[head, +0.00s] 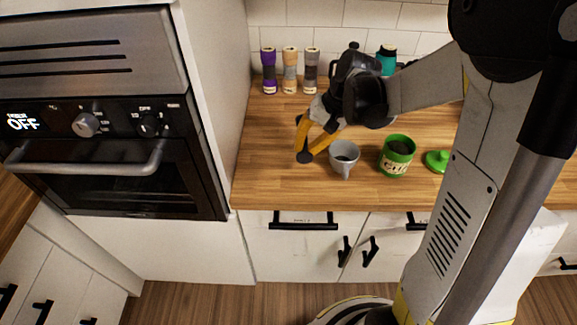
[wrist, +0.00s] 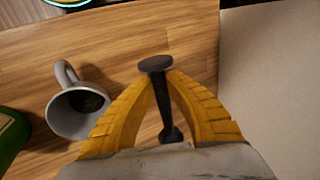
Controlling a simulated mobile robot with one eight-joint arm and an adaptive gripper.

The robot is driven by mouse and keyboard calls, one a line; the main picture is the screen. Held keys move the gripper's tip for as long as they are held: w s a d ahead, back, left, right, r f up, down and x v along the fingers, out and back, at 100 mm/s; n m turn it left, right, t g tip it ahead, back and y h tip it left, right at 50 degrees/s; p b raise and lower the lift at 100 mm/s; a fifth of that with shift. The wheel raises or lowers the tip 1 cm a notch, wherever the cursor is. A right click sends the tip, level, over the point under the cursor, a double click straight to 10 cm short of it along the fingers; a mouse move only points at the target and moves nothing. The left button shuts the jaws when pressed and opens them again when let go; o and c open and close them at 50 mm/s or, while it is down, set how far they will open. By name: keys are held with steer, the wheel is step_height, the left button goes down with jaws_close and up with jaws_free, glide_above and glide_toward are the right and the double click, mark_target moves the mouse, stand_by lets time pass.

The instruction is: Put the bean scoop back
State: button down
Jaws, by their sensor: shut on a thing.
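My gripper (head: 304,148) is shut on a dark bean scoop, which shows between the yellow fingers in the wrist view (wrist: 160,95). One dark rounded end sits at the fingertips, and a thin dark shaft runs back between the fingers. The fingertips also show in the wrist view (wrist: 157,76). The scoop is over the wooden counter, left of a grey mug (head: 345,170); I cannot tell whether it touches the wood. The mug holds something dark and also shows in the wrist view (wrist: 62,122). An open green coffee can (head: 396,170) with dark contents stands right of the mug.
A green lid (head: 437,161) lies right of the can. Three canisters, purple (head: 268,72), tan (head: 290,72) and grey (head: 311,72), stand at the back wall. A tall cabinet side (head: 215,75) bounds the counter (head: 265,180) on the left. The counter's front left is clear.

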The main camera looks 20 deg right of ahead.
mark_target(286, 170)
steer(key=a+f, duration=0.1)
steer(key=w+a+f, duration=0.1)
steer(key=a, duration=0.1)
steer(key=shift+a+f+b, duration=0.15)
steer(key=shift+a+b, duration=0.1)
steer(key=shift+b, duration=0.15)
steer(key=shift+w+a+f, duration=0.1)
steer(key=shift+f, duration=0.1)
steer(key=shift+f+b, duration=0.9)
steer(key=shift+f, duration=0.9)
steer(key=shift+f, duration=0.1)
steer(key=c, duration=1.5)
jaws_free()
